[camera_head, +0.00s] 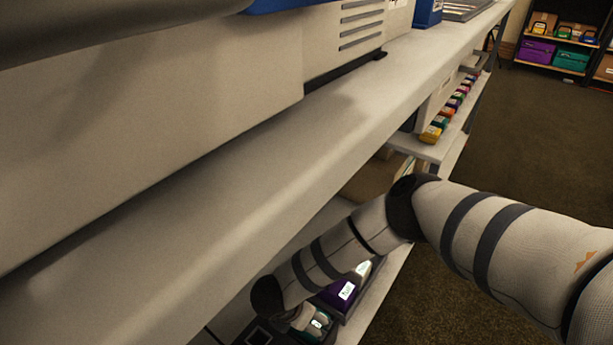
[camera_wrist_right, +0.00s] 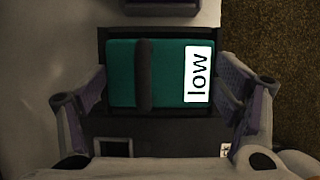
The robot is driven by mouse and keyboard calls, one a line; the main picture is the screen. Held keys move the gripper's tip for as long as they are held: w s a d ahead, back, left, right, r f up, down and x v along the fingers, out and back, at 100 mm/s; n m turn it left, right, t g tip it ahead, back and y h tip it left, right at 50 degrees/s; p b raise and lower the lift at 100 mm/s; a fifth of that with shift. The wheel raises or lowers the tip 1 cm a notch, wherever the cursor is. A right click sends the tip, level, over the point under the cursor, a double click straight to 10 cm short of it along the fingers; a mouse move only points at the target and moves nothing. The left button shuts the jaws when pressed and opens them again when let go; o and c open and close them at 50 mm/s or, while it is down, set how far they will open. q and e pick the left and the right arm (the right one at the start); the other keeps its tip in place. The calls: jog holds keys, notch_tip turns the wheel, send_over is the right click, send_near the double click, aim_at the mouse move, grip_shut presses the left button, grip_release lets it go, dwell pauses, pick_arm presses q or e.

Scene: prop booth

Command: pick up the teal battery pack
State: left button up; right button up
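The teal battery pack (camera_wrist_right: 122,75), with a dark band across it and a white label reading "low", sits in a dark tray (camera_wrist_right: 160,125) in the right wrist view. My right gripper (camera_wrist_right: 161,72) is open, one finger on each side of the pack. The fingers look apart from its sides. In the head view my right arm reaches down to a lower shelf, and its wrist and the shelf above hide most of the pack. My left gripper is not in view.
A purple pack (camera_head: 338,292) lies beyond my right wrist on the same lower shelf. The long upper shelf (camera_head: 230,215) overhangs this spot. Several small coloured items (camera_head: 431,133) line a shelf farther back. Open brown floor (camera_head: 530,130) lies to the right.

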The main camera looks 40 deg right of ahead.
jog(key=c, duration=0.3)
pick_arm(q)
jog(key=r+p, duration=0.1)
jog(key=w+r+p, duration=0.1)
jog(key=p, duration=0.1)
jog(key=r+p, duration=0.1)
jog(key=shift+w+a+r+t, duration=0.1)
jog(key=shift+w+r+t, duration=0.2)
pick_arm(e)
notch_tip(320, 180, up, 10)
jog(key=shift+w+f, duration=0.1)
jog(key=shift+c, duration=0.2)
